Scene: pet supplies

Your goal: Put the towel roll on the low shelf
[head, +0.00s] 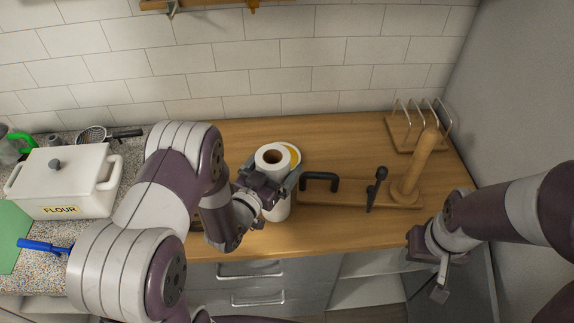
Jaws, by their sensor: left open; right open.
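The white towel roll (271,160) stands upright on the wooden counter, with its brown core facing up. My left gripper (277,188) is at the roll, its fingers open around the roll's upper part. Whether a finger touches the roll I cannot tell. My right gripper (432,275) is open and empty in front of the counter's right part, away from the roll. An open cabinet with a pale low shelf (362,291) shows below the counter; its inside is only partly visible.
A wire rack (420,125) is at the back right. A flour box (62,182) stands left. Drawers (250,283) are below.

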